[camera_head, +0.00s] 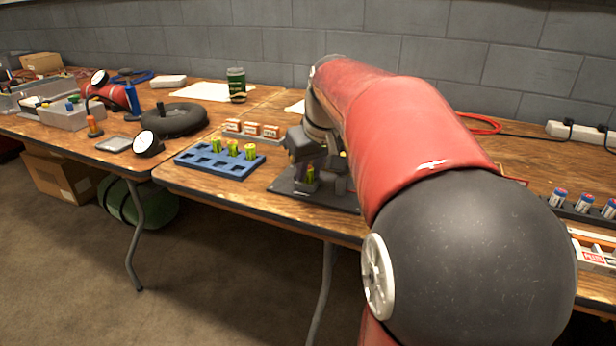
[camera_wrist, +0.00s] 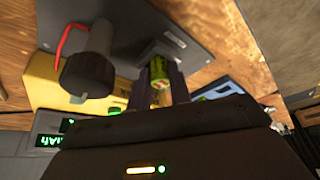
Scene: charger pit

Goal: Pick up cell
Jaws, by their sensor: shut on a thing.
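A yellow-green cell (camera_wrist: 160,72) is between the two fingers of my gripper (camera_wrist: 166,85) in the wrist view. The gripper is shut on it. In the head view the same cell (camera_head: 310,173) shows between the fingers, over a dark flat plate (camera_head: 285,186) at the table's front edge. Whether the cell touches the plate is hard to tell. Several similar green cells (camera_head: 233,148) stand in a blue tray (camera_head: 203,165) to the left of the gripper. My arm hides part of the dark plate and what stands on it.
Small orange-white boxes (camera_head: 252,129) stand in a grey holder behind the blue tray. A green jar (camera_head: 236,80) is farther back. Blue-and-red capped cells (camera_head: 583,203) stand in a rack at the right. A black knob (camera_wrist: 88,74) and red wire are beside the gripper.

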